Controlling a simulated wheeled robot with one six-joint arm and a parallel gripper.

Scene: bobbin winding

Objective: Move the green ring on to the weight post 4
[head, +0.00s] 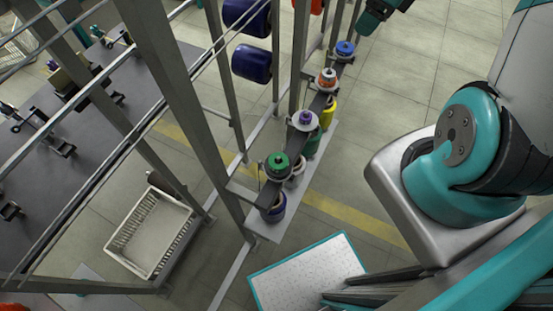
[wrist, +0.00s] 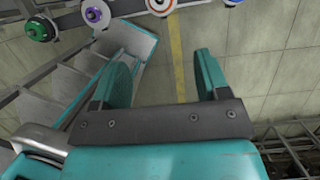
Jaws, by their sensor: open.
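The green ring (head: 277,160) sits on top of the stack at the nearest post of a row along a dark bar. In the wrist view the green ring (wrist: 38,29) is at the upper left. Further posts carry a purple ring (head: 306,117), an orange-red ring (head: 327,76) and a blue ring (head: 345,46). No post numbers are readable, so I cannot tell which is weight post 4. My gripper (wrist: 159,75) is open and empty, with bare floor between its fingers, apart from the row of posts.
Grey rack uprights (head: 172,75) stand left of the row. Large blue spools (head: 252,62) hang behind it. Coloured bobbins, including a blue one (head: 274,212), stand below the bar. A white crate (head: 119,236) lies on the floor. Open floor (head: 425,85) lies right of the row.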

